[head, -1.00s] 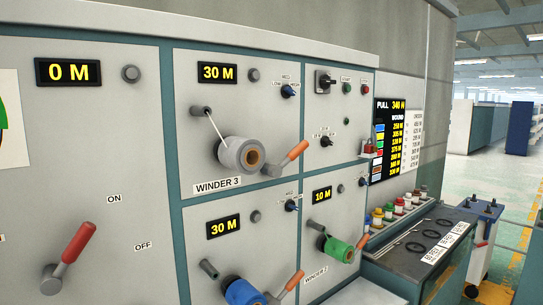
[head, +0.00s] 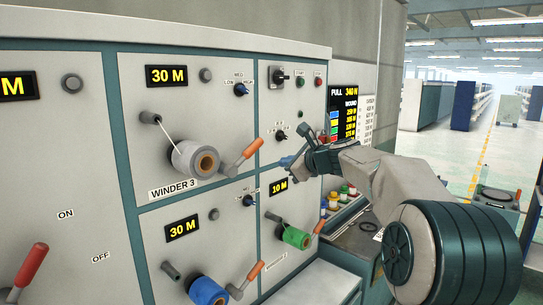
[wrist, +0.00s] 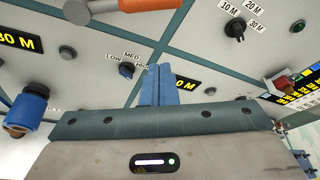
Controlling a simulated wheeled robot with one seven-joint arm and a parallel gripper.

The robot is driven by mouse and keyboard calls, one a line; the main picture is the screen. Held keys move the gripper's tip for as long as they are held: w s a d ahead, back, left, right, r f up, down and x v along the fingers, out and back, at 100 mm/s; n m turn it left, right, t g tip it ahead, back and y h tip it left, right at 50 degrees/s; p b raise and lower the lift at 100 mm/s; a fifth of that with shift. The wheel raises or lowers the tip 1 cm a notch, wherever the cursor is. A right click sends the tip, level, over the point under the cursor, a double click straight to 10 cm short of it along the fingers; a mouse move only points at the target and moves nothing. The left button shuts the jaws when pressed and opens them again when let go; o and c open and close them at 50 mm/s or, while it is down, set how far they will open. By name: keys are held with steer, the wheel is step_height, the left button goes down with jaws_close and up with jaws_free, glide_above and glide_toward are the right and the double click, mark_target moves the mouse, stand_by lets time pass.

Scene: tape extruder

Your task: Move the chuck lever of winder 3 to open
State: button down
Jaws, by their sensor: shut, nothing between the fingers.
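Winder 3 has a grey tape roll (head: 194,160) above its WINDER 3 label (head: 173,189). Its chuck lever (head: 249,150), with an orange handle on a grey pivot, is right of the roll and slants up to the right. The lever also shows at the top edge of the wrist view (wrist: 150,4), partly cut off. My gripper (head: 286,161) is to the right of the lever, apart from it, in front of the panel. In the wrist view its blue fingers (wrist: 158,70) are together and empty, over the 10 M display below.
Below are the blue roll (head: 208,291) and green roll (head: 297,238), each with an orange lever. A speed knob (head: 247,200) sits under the winder 3 lever. A red-handled ON/OFF lever (head: 30,272) is at far left. Free floor lies to the right.

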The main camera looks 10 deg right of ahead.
mark_target(245, 157)
steer(key=w+a+p, duration=0.5)
steer(key=w, duration=0.2)
steer(key=shift+a+r, duration=0.3)
steer(key=shift+a, duration=0.1)
steer(key=shift+w, duration=0.1)
steer(key=shift+d+r, duration=0.1)
